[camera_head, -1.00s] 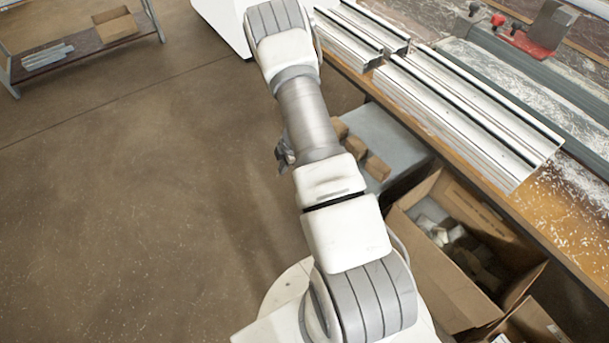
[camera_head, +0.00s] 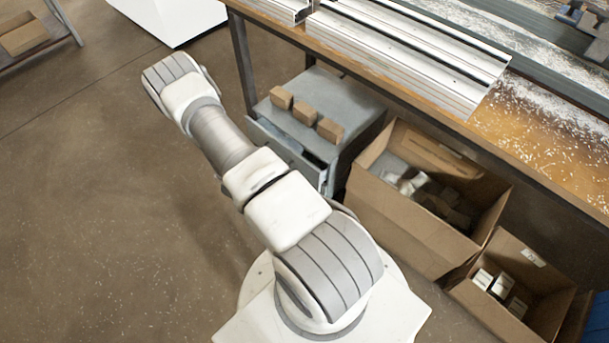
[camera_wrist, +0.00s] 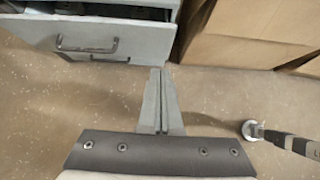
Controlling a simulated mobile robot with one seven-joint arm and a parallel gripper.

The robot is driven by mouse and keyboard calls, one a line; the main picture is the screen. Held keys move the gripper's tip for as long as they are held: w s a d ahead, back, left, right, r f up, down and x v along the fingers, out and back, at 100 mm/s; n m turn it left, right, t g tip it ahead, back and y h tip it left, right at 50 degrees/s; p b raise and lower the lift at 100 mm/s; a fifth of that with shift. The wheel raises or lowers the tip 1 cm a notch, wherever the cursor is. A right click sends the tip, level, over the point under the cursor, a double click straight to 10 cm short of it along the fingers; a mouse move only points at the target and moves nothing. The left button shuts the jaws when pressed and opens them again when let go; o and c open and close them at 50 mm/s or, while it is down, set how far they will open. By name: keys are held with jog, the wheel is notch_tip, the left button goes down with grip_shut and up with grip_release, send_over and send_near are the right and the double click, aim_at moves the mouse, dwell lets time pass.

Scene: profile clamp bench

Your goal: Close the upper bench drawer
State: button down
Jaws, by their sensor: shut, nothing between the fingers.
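The grey drawer cabinet (camera_head: 352,100) stands under the bench in the head view. Its upper drawer (camera_head: 291,152) sticks out toward my arm, with a dark opening behind its front. My arm covers part of it. In the wrist view the grey drawer front (camera_wrist: 150,40) is at the upper left, with a dark bar handle (camera_wrist: 88,49) and dark contents behind its top edge. A second handle shows just below that edge. My gripper (camera_wrist: 158,72) is shut and empty, its tips just below the drawer front's right end in the picture; I cannot tell whether they touch. The head view does not show my gripper.
Several brown blocks (camera_head: 304,112) lie on the cabinet top. An open cardboard box (camera_head: 400,222) stands right of the cabinet, another (camera_head: 548,318) farther right. The bench (camera_head: 540,150) overhangs them, carrying metal profiles (camera_head: 400,50). The floor (camera_head: 90,200) at left is clear.

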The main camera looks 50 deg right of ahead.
aim_at(313, 171)
jog(key=b+x, duration=0.1)
jog(key=x, duration=0.3)
jog(key=d+r+b+x, duration=0.1)
jog(key=b+x, duration=0.1)
jog(key=x, duration=0.2)
jog(key=b+x, duration=0.1)
jog(key=x, duration=0.3)
jog(key=shift+d+r, duration=0.2)
jog(key=shift+d, duration=0.05)
jog(key=shift+d+r+b, duration=0.1)
jog(key=shift+d+b, duration=0.25)
jog(key=shift+d, duration=0.2)
